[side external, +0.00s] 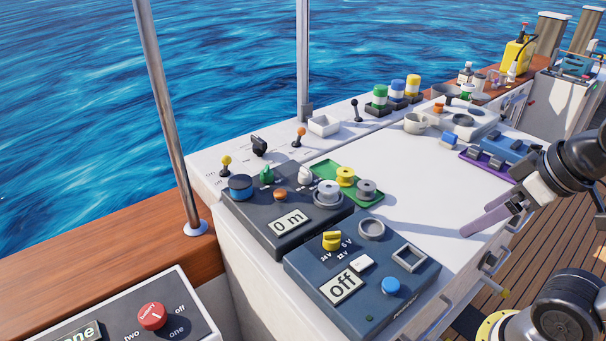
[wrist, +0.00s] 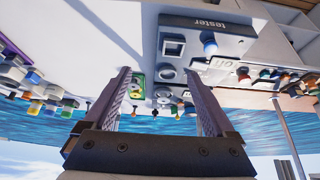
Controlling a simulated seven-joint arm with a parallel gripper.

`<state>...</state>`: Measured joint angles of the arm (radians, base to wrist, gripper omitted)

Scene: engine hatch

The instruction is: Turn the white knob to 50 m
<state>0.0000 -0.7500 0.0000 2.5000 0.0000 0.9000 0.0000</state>
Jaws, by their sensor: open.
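A dark grey panel (side external: 262,222) on the white bench carries a display reading "0 m" (side external: 290,222). A small white knob (side external: 304,175) stands near its back edge, beside a green knob (side external: 267,175) and an orange button (side external: 280,195). A larger pale round part (side external: 328,190) sits at its right corner. My gripper (side external: 487,219) is at the right, over the bench's front edge, well apart from the panel. Its purple-grey fingers are open and empty, as the wrist view (wrist: 158,80) also shows. The white knob cannot be made out clearly in the wrist view.
A blue tester panel (side external: 355,290) reading "Off" lies in front, with a yellow knob (side external: 331,240) and blue button (side external: 391,287). A green tray (side external: 372,197) with spools stands behind. A purple tray (side external: 482,160) is at the right. The bench middle is clear.

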